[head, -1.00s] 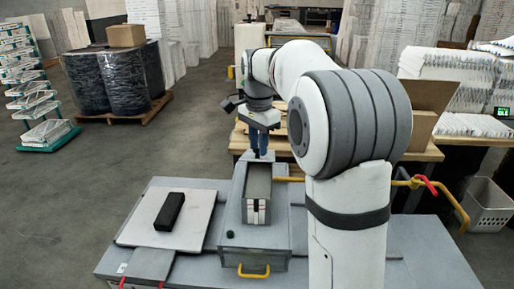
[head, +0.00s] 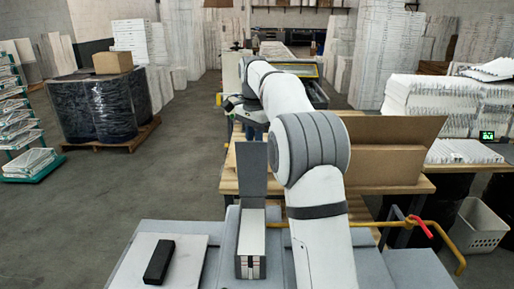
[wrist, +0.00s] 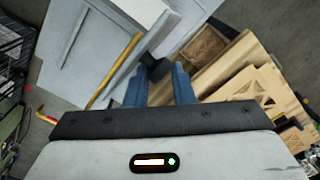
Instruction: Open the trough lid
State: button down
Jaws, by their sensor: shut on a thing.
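The trough lid (head: 252,172) is a grey panel that stands upright at the far end of the trough (head: 245,272) in the head view. The trough's top is uncovered, and a pale block-like shape (head: 251,232) shows there. My gripper (head: 252,132) is at the lid's top edge, largely hidden behind it in the head view. In the wrist view, the blue fingers of my gripper (wrist: 158,76) are closed around a dark round knob (wrist: 154,67). How the knob joins the lid is hard to see.
A black block (head: 159,261) lies on a pale plate (head: 190,268) left of the trough. A yellow pipe with a red handle (head: 421,226) runs at the right. A wooden table with cardboard (head: 385,163) stands behind. Wrapped drums (head: 100,105) stand on a pallet at back left.

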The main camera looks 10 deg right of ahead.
jog(key=shift+w+f, duration=0.25)
jog(key=shift+w, duration=0.2)
jog(key=shift+w+f, duration=0.2)
jog(key=shift+w, duration=0.25)
jog(key=c, duration=1.7)
grip_release()
jog(key=shift+c, duration=0.2)
jog(key=shift+o, duration=1.4)
jog(key=shift+w+a+f, duration=0.1)
jog(key=shift+w+a, duration=0.1)
jog(key=o, duration=0.3)
jog(key=shift+d+r, duration=0.1)
jog(key=shift+r, duration=0.1)
notch_tip(320, 180, up, 8)
